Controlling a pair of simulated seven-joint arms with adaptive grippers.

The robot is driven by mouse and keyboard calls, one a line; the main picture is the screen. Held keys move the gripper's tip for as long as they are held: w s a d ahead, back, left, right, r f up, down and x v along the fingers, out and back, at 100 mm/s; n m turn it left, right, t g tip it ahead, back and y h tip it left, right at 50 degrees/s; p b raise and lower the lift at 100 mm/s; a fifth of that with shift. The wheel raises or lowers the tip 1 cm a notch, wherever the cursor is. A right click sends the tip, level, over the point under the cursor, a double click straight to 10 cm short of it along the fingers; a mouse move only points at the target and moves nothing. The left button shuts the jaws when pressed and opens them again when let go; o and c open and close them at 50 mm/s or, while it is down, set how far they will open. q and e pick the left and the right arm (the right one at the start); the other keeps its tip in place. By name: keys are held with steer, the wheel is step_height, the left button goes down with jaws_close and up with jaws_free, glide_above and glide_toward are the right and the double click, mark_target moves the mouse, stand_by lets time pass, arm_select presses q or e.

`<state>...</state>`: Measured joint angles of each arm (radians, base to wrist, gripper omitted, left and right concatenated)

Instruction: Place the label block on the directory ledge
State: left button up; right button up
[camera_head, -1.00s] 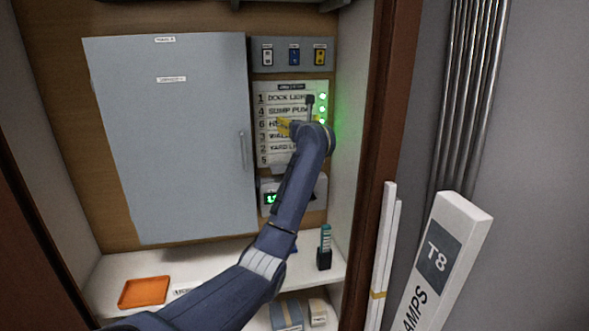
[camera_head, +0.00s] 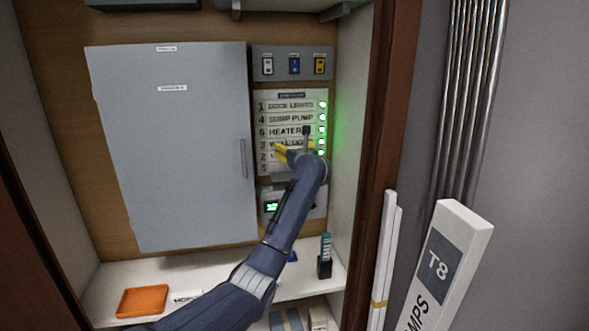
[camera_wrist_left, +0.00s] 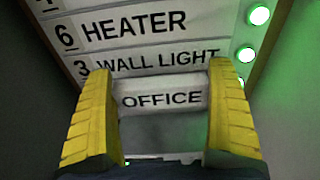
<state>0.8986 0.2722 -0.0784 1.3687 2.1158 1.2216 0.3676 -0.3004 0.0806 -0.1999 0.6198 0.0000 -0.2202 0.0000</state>
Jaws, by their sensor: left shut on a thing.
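A white label block (camera_wrist_left: 162,97) reading OFFICE shows in the left wrist view between the yellow fingers of my left gripper (camera_wrist_left: 160,72), which is shut on it. In the head view the left gripper (camera_head: 280,151) is in front of the lower rows of the directory (camera_head: 290,106), and the block is not distinguishable there. The directory lists Dock Lights, Sump Pump, Heater and Wall Light. In the wrist view the block lies just below the Wall Light row (camera_wrist_left: 155,60); I cannot tell whether it touches the directory. The lowest rows are largely hidden. My right gripper is not in view.
Green lamps (camera_head: 322,117) run down the directory's right side. A grey cabinet door (camera_head: 170,150) is to the left, switches (camera_head: 294,65) above, and a green-lit display (camera_head: 272,207) below. The shelf holds an orange tray (camera_head: 143,301) and a black holder (camera_head: 325,266) with a teal piece.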

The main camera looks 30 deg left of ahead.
arm_select(q)
steer(key=shift+f, duration=3.75)
steer(key=o, duration=0.9)
steer(key=shift+f, duration=0.1)
